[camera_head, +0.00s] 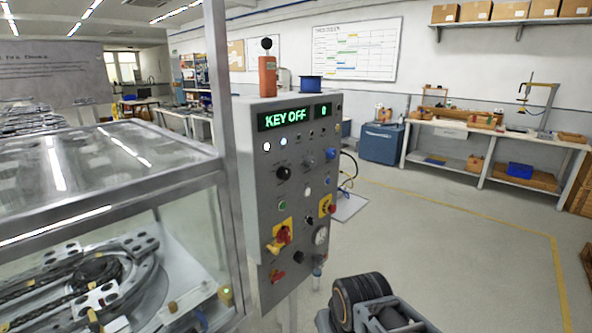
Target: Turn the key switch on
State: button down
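A grey control panel (253,150) stands upright left of the middle, angled to the right. Its lit display (285,118) reads "KEY OFF", with a small green "0" display (324,110) beside it. The panel face carries several knobs, buttons and lamps. A red rotary handle on a yellow plate (283,235) sits at its lower left, with a small red part (277,275) below it. Which control is the key switch is too small to tell. Part of my arm shows at the bottom, below and right of the panel; no gripper fingers show.
A glass-covered, metal-framed case (185,180) with track parts inside stands close on the left, against the panel. The floor (440,250) to the right is open, with a yellow line. A workbench (500,135) and blue box (381,142) stand at the back wall.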

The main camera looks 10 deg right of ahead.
aim_at(308, 220)
jog(key=z, duration=0.2)
jog(key=k, duration=0.4)
jog(key=u, duration=1)
jog(key=i, duration=0.7)
jog(key=z, duration=0.5)
jog(key=i, duration=0.5)
jog(key=z, duration=0.6)
